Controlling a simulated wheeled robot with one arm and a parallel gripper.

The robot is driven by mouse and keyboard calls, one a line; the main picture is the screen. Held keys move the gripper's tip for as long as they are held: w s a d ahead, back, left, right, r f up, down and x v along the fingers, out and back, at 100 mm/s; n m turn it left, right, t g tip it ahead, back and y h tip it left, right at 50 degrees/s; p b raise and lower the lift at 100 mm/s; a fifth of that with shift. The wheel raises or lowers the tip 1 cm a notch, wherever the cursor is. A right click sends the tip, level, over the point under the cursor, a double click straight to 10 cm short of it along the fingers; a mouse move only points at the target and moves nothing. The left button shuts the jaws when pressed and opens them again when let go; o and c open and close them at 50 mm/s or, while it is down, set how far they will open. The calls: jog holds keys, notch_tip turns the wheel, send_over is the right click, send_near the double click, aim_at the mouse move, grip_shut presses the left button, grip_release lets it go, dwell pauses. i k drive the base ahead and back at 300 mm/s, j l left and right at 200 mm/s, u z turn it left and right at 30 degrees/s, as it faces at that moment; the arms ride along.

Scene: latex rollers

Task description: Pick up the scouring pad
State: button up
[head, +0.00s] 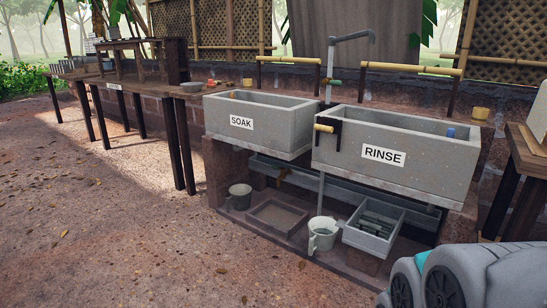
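I cannot make out the scouring pad for certain. Small red and greenish items (213,83) lie on the long counter left of the soak sink, too small to identify. A blue item (451,132) shows at the right inside the rinse sink, mostly hidden by its wall. The floors of both sinks are hidden. My gripper is not in view; only grey rounded parts of my own body show at the bottom right.
The soak sink (275,138) and rinse sink (345,163) stand side by side. Below are a dark bucket (240,197), a shallow tray (262,226), a pale watering can (321,236) and a grey crate (366,241). The dirt ground (110,230) at the front left is clear.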

aim_at(211, 84)
jog(key=i+j, duration=0.3)
jog(key=i, duration=0.15)
jog(key=i+j+u, duration=0.1)
jog(key=i+j, duration=0.45)
jog(key=i, duration=0.3)
jog(key=i+j+u, duration=0.15)
jog(key=i, duration=0.25)
jog(key=i+j, duration=0.3)
jog(key=i, duration=0.15)
jog(key=i+j+u, duration=0.1)
jog(key=i, duration=0.35)
jog(key=j, duration=0.1)
